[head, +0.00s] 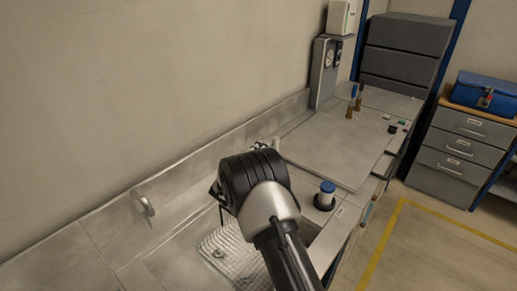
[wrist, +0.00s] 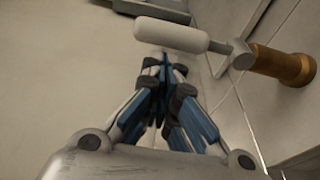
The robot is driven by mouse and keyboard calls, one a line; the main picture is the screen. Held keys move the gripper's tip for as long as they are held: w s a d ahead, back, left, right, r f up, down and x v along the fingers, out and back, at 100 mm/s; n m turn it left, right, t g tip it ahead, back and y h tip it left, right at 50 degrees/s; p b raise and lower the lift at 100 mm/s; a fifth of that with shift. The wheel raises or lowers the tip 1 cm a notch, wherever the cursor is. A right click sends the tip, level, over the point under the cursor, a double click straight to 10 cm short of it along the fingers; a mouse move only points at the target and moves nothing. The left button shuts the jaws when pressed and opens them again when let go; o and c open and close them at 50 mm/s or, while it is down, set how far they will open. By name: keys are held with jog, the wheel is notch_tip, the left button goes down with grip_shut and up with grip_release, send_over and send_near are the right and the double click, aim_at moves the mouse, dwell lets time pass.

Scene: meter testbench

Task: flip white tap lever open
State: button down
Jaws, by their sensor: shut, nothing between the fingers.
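The white tap lever (wrist: 172,35) shows in the wrist view as a rounded bar lying nearly level across the upper middle. A grey metal joint links its right end to a brass tap body (wrist: 282,66). My gripper (wrist: 163,64) is shut and empty, with its blue and grey fingers brought together. Its tips appear just below the lever in the picture; I cannot tell whether they touch it. In the head view my arm covers the gripper and I cannot make out the lever clearly.
In the head view a ribbed metal tray (head: 236,252) lies in the bench left of my arm. A curved metal fitting (head: 144,204) is at the left wall. The right benchtop (head: 335,145) is mostly clear.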

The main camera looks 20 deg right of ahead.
aim_at(276, 145)
jog(key=shift+s+d+r+m, duration=0.25)
jog(key=shift+s+m, duration=0.2)
jog(key=shift+m, duration=0.35)
jog(key=s+d, duration=0.1)
jog(key=s+d+m, duration=0.1)
jog(key=s, duration=0.1)
jog(key=shift+m+h, duration=0.3)
jog(key=shift+h, duration=0.1)
jog(key=shift+m, duration=0.9)
jog(key=shift+s+d+f+b, duration=0.1)
jog(key=shift+s+d+f, duration=0.3)
jog(key=shift+s, duration=0.15)
jog(key=shift+s+d+f+b, duration=0.15)
jog(key=shift+s+d+f, duration=0.1)
jog(key=shift+s+d, duration=0.25)
jog(key=shift+s+d+f+b, duration=0.1)
jog(key=shift+s+d+f, duration=0.25)
jog(key=shift+s, duration=0.3)
jog(key=shift+s+a, duration=0.1)
jog(key=v, duration=1.2)
jog(key=shift+f, duration=0.3)
